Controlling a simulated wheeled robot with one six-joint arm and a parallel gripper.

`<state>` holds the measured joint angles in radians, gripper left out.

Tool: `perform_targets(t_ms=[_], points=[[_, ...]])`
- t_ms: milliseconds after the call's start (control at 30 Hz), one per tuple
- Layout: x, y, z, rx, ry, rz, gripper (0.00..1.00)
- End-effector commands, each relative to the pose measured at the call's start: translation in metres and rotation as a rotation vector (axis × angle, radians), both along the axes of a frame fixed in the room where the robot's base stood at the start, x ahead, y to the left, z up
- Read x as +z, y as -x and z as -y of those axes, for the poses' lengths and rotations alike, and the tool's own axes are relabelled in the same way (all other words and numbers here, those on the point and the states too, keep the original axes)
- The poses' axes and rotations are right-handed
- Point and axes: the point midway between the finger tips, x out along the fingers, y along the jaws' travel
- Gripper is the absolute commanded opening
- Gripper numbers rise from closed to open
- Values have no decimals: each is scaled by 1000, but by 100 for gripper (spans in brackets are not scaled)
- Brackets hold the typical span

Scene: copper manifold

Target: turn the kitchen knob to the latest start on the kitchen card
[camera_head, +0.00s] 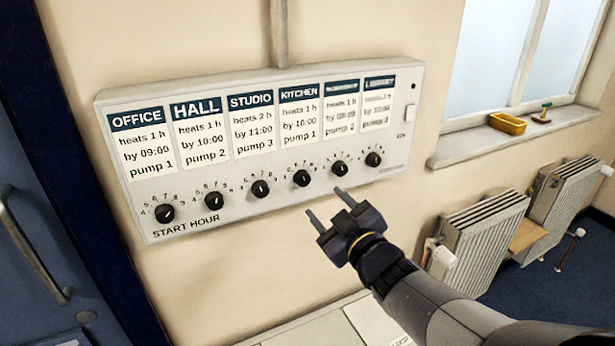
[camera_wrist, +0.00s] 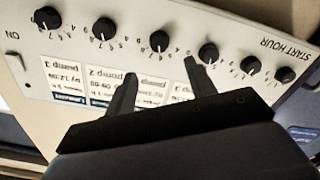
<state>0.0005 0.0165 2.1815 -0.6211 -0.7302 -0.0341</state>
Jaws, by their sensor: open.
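The kitchen knob (camera_head: 302,178) is a black dial with a pale pointer, fourth from the left in the row on the grey-white panel. Its exact hour setting is too small to read. The kitchen card (camera_head: 300,117) above it reads "heats 1 h", "by 10:00", "pump 1". My gripper (camera_head: 324,200) is open and empty, with its two fingers toward the panel, just below and right of the kitchen knob in the head view. In the wrist view the panel is upside down. The kitchen knob (camera_wrist: 159,41) appears beyond and between the open fingertips (camera_wrist: 159,67).
The other knobs, office (camera_head: 165,212), hall (camera_head: 214,200), studio (camera_head: 260,188), workshop (camera_head: 340,168) and library (camera_head: 373,159), stand close on either side. The office card (camera_head: 142,143) reads "by 09:00", pump 1. Radiators (camera_head: 478,238) and a window sill (camera_head: 515,133) are at right.

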Motion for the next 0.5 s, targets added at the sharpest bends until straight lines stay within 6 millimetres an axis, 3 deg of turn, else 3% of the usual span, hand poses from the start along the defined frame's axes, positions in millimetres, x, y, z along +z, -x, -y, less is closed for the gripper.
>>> perform_targets(t_ms=[500], points=[[1,-71,-30,-1,0,-3,52]])
